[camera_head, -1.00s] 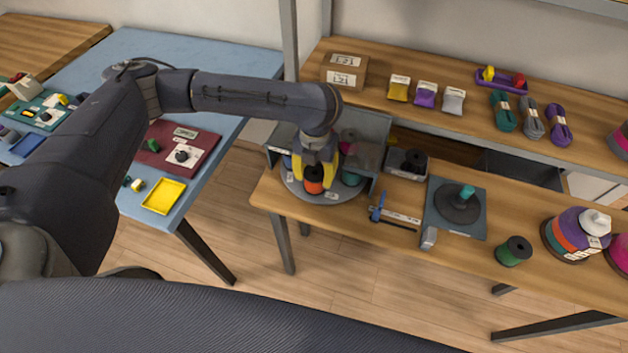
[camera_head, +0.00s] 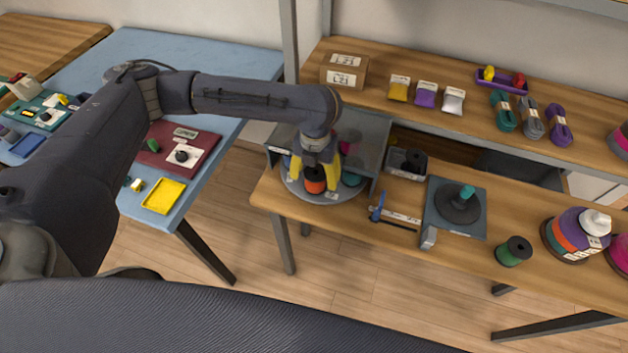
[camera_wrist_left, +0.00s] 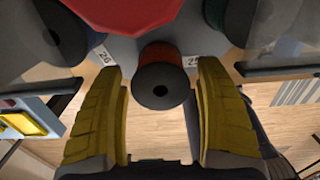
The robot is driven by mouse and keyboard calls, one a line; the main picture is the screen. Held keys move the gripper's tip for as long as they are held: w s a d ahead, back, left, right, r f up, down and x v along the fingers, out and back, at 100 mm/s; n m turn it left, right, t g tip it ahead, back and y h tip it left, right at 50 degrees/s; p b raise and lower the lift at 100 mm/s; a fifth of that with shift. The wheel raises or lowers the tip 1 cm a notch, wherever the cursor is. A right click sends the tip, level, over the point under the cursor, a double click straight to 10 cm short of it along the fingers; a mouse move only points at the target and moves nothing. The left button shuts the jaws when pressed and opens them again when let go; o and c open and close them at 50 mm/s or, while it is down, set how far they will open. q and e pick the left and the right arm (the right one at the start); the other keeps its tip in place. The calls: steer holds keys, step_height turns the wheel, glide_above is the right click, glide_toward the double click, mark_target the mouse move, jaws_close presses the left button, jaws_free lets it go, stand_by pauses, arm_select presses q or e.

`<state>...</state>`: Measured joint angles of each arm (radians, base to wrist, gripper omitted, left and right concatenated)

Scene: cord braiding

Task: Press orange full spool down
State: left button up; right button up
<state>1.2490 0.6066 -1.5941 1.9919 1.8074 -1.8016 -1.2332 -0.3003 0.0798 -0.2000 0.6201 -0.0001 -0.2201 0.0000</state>
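The orange spool (camera_head: 315,184), with a dark top flange, stands upright on the round grey turntable (camera_head: 333,197) at the front edge of the wooden bench. In the left wrist view the spool (camera_wrist_left: 160,88) shows its black end with a centre hole. My left gripper (camera_head: 316,172) is above and around the spool, with its yellow fingers spread on either side. In the left wrist view the fingers of the left gripper (camera_wrist_left: 162,112) are wide apart, with gaps between them and the spool. My right gripper is not in view.
Other spools, including a teal one (camera_head: 351,179), stand on the turntable under a grey housing (camera_head: 372,130). A blue-handled tool (camera_head: 378,208), a winder plate (camera_head: 442,226) and a green spool (camera_head: 514,251) are to the right. A blue table (camera_head: 150,60) is at left.

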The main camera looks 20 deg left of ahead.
arm_select(q)
steer(key=shift+o, duration=0.7)
steer(key=shift+r, duration=3.5)
